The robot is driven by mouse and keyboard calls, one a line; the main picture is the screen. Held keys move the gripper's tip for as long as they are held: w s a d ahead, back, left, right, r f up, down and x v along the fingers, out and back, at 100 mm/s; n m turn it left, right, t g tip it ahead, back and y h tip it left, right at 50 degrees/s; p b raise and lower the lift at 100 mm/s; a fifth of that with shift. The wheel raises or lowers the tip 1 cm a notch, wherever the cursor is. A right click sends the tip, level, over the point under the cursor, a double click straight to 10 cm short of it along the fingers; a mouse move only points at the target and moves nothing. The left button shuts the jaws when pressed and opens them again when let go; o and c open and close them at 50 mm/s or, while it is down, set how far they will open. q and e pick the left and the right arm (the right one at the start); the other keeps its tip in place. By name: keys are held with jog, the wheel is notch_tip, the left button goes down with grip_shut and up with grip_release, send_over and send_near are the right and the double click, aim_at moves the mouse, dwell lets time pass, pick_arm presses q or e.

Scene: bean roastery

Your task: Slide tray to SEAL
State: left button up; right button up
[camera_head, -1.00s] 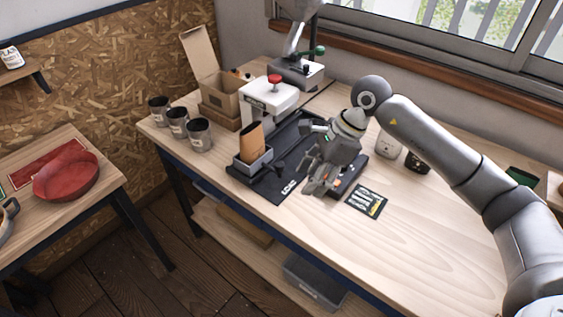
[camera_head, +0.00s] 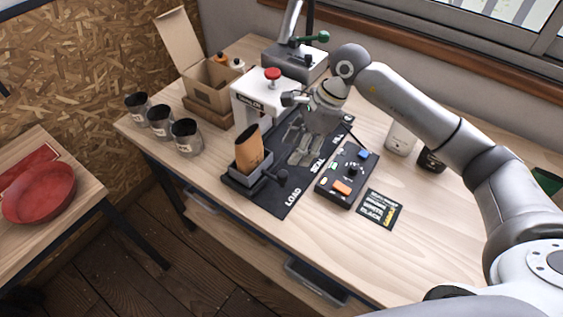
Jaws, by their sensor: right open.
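The grey tray (camera_head: 257,178) sits at the LOAD end of the black base plate (camera_head: 277,203). A brown bag (camera_head: 249,147) stands in it, leaning slightly, and a black knob (camera_head: 282,175) sticks out on its right side. The SEAL label (camera_head: 317,166) is farther back along the plate, beside the white sealing press (camera_head: 257,100) with its red button. My right gripper (camera_head: 302,148) is open and empty above the SEAL part of the plate, to the right of and behind the tray, apart from the knob. My left gripper is out of view.
A black control box (camera_head: 344,176) with coloured buttons stands right of the plate, with a black card (camera_head: 379,209) in front. Several dark-lidded jars (camera_head: 186,138) and an open cardboard box (camera_head: 209,86) are at left. A white jar (camera_head: 400,139) stands at right. The front right tabletop is clear.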

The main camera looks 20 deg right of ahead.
aim_at(283, 173)
jog(key=f, duration=0.1)
jog(key=a+f+p, duration=0.1)
jog(key=s+a+f, duration=0.1)
jog(key=f, duration=0.1)
jog(key=shift+s+p, duration=0.1)
jog(key=shift+p, duration=0.2)
jog(key=f, duration=0.1)
jog(key=a+f, duration=0.1)
jog(key=shift+w+f+p, duration=0.3)
jog(key=shift+w, duration=0.1)
jog(key=shift+a+f, duration=0.2)
jog(key=shift+f, duration=0.6)
jog(key=shift+c, duration=1.6)
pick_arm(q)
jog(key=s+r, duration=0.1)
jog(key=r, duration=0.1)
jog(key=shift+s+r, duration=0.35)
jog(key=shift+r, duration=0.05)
pick_arm(e)
grip_shut()
